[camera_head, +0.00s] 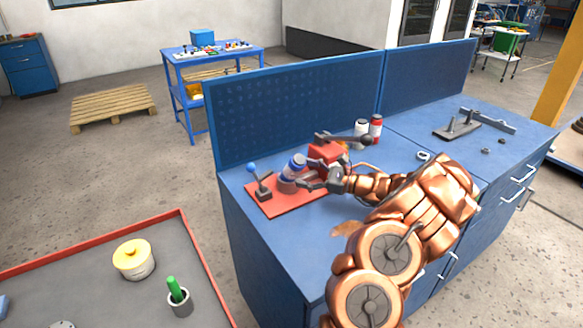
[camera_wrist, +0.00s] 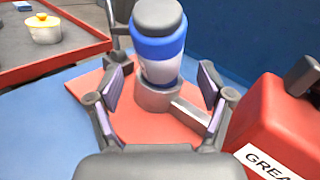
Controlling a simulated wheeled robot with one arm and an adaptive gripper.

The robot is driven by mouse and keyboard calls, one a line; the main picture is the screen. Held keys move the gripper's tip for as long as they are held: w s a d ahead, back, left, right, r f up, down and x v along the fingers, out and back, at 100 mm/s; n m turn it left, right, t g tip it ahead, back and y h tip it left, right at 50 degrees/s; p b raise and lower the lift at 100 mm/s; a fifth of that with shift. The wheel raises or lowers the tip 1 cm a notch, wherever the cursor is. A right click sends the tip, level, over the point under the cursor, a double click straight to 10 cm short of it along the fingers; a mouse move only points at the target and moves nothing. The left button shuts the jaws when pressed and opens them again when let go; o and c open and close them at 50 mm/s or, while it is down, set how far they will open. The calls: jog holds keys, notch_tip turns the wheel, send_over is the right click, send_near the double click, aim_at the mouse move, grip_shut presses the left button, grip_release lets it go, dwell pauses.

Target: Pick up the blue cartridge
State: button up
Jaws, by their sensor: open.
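The blue cartridge (camera_head: 294,166) stands upright or slightly tilted in a grey round holder (camera_head: 288,185) on a red base plate (camera_head: 268,206) on the blue workbench. In the wrist view the cartridge (camera_wrist: 159,40) has a grey cap, a blue band and a pale lower body that goes into the holder (camera_wrist: 158,97). My gripper (camera_head: 312,183) is right of the cartridge in the head view. In the wrist view its two open fingers (camera_wrist: 160,88) lie left and right of the cartridge's lower part and holder, with visible gaps. Nothing is held.
A lever with a blue knob (camera_head: 252,168) stands left of the holder. A red box (camera_head: 327,153) marked "GREA..." in the wrist view (camera_wrist: 275,120) is close on the right. White and red canisters (camera_head: 375,128) stand behind. A blue panel (camera_head: 290,110) backs the bench.

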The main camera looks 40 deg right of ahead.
aim_at(295, 163)
jog(key=shift+f+p+x, duration=0.15)
jog(key=shift+p+x, duration=0.25)
jog(key=shift+x, duration=0.7)
jog(key=shift+f+p+x, duration=0.15)
jog(key=shift+p+x, duration=0.2)
jog(key=shift+x, duration=0.75)
jog(key=shift+d, duration=0.1)
jog(key=shift+c, duration=0.4)
grip_shut()
jog(key=shift+r, duration=0.15)
jog(key=shift+r+b, duration=0.4)
jog(key=shift+r, duration=0.15)
jog(key=shift+s+r+b, duration=0.2)
jog(key=shift+r+b, duration=0.15)
jog(key=shift+r, duration=0.2)
jog(key=shift+s+r+b, duration=0.2)
jog(key=shift+r+b, duration=0.1)
jog(key=shift+r, duration=0.25)
jog(key=s+r+b, duration=0.1)
jog(key=s+b, duration=0.2)
jog(key=s, duration=1.2)
jog(key=shift+a+r, duration=0.25)
jog(key=shift+a, duration=0.2)
